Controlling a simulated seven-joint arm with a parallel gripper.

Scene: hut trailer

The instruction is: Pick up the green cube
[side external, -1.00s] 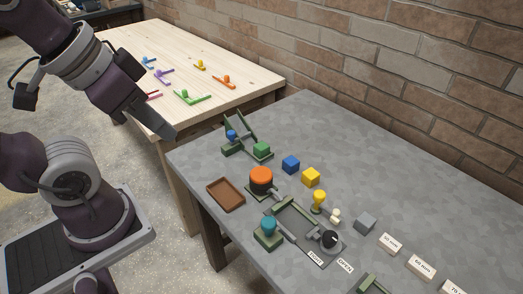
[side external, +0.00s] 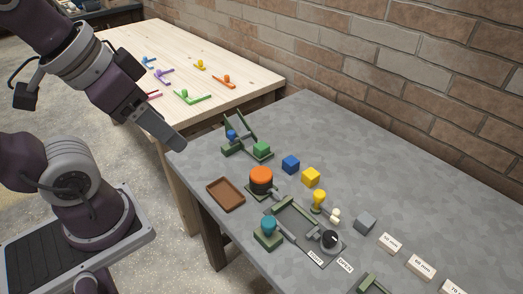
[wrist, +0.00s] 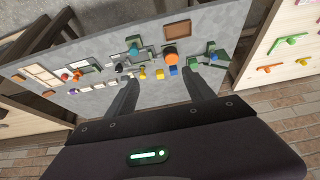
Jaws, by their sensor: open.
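The green cube (side external: 261,149) sits at the near end of a dark green fixture on the grey table, next to a blue knob (side external: 232,134). In the wrist view the green cube (wrist: 193,66) shows just above the tip of the right-hand finger. My gripper (side external: 182,146) is up and to the left of the cube, near the grey table's left corner, apart from it. In the wrist view my gripper (wrist: 160,80) has its two fingers spread wide with nothing between them in its grasp.
A blue cube (side external: 291,165) and a yellow cube (side external: 310,176) stand right of the green cube. An orange-topped cylinder (side external: 261,180) and a brown tray (side external: 226,194) are nearer. A wooden table (side external: 215,75) with coloured pieces stands behind. The grey table's back right is clear.

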